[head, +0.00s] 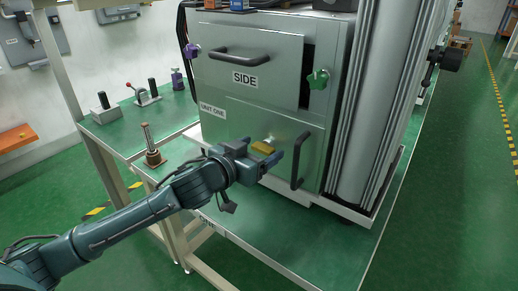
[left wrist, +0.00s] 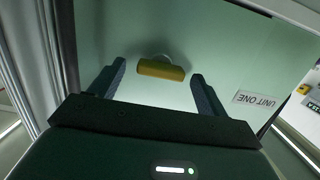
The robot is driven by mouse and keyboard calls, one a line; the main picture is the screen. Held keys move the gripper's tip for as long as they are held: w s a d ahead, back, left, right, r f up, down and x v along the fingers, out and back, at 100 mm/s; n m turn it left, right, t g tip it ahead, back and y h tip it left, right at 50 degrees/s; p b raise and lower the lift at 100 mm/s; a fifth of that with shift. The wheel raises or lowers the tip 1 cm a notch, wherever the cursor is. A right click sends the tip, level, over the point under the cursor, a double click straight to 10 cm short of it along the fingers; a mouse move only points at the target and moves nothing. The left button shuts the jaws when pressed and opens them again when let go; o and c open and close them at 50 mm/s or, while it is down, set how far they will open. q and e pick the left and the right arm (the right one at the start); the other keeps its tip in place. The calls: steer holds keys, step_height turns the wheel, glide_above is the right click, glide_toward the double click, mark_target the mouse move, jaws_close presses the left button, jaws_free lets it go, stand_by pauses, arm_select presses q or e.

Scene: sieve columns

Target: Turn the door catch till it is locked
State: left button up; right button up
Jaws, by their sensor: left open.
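The door catch is a yellow turn handle (head: 263,147) on a round pale base, on the lower door (head: 248,118) of the grey metal cabinet. In the left wrist view the yellow catch (left wrist: 161,69) lies crosswise, just ahead of the fingertips. My left gripper (head: 256,158) is open in front of the catch, one finger to each side. In the left wrist view the fingers (left wrist: 155,78) stand clear of the catch's ends with gaps on both sides. I cannot tell from these frames whether the catch is locked. My right gripper is not in view.
A black bar handle (head: 301,160) stands out from the lower door, right of my left gripper. Above are a drawer handle (head: 239,54), a green knob (head: 317,79) and a purple knob (head: 191,51). A spindle (head: 152,145) stands on the green bench to the left.

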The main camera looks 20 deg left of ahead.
arm_select(q)
steer(key=shift+w+d, duration=0.1)
steer(key=shift+w, duration=0.15)
steer(key=shift+c, duration=0.5)
steer(key=c, duration=1.1)
steer(key=shift+o, duration=0.2)
steer(key=m, duration=0.3)
steer(key=shift+d+m+y, duration=0.15)
steer(key=shift+m+y, duration=0.25)
steer(key=m, duration=0.2)
steer(key=m+t, duration=0.1)
steer(key=shift+s+d+f+m+y, duration=0.1)
steer(key=shift+d+f+m+y, duration=0.1)
steer(key=shift+m+y, duration=0.2)
steer(key=m, duration=0.3)
steer(key=shift+f+m+t, duration=0.1)
steer(key=shift+m+t, duration=0.2)
steer(key=m, duration=0.5)
steer(key=shift+f+m+t+y, duration=0.15)
steer(key=shift+m+t+y, duration=0.15)
steer(key=shift+m+t, duration=0.1)
